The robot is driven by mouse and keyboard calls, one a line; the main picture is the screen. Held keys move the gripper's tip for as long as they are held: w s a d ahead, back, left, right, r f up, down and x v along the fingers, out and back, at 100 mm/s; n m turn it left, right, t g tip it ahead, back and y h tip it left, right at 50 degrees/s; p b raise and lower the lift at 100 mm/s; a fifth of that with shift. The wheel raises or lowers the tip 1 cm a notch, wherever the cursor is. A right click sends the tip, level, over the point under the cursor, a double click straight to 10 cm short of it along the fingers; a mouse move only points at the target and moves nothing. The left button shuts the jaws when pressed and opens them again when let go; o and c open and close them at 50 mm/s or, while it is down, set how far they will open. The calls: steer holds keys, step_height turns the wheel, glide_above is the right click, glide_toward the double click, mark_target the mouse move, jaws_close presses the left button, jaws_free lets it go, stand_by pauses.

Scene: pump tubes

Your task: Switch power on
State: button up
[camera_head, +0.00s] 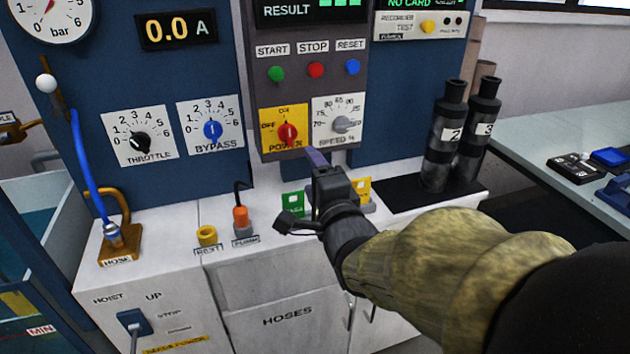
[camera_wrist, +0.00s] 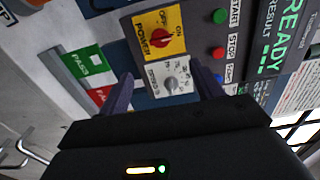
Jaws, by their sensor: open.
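The power switch is a red knob (camera_head: 288,133) on a yellow plate marked OFF and ON, low on the grey control panel (camera_head: 318,98). I cannot tell clearly which mark the knob points to. It also shows in the wrist view (camera_wrist: 159,37), above the gap between my fingers. My gripper (camera_head: 317,158) is open and empty, just below and right of the power plate in the head view. In the wrist view, the grey speed knob (camera_wrist: 172,84) appears between my two fingers (camera_wrist: 165,88). My gripper appears apart from both knobs.
Throttle (camera_head: 139,142) and bypass (camera_head: 212,130) dials are at left. Start (camera_head: 276,74), stop (camera_head: 316,69) and reset (camera_head: 352,66) buttons sit above. Black cylinders (camera_head: 447,135) stand at right. The ammeter (camera_head: 176,30) reads 0.0.

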steer(key=shift+s+d+b, duration=0.2)
steer(key=shift+s+b, duration=0.35)
steer(key=shift+s, duration=0.1)
steer(key=d+f+n+g+h, duration=0.5)
steer(key=d+f, duration=0.3)
steer(key=f, duration=0.4)
steer(key=s+d+f+n+g, duration=0.5)
steer(key=s+f+n+g, duration=0.5)
steer(key=s+f, duration=0.1)
step_height(320, 180, up, 26)
steer(key=p, duration=2.6)
steer(key=shift+f, duration=0.2)
steer(key=shift+w+a, duration=0.1)
steer(key=shift+c, duration=0.4)
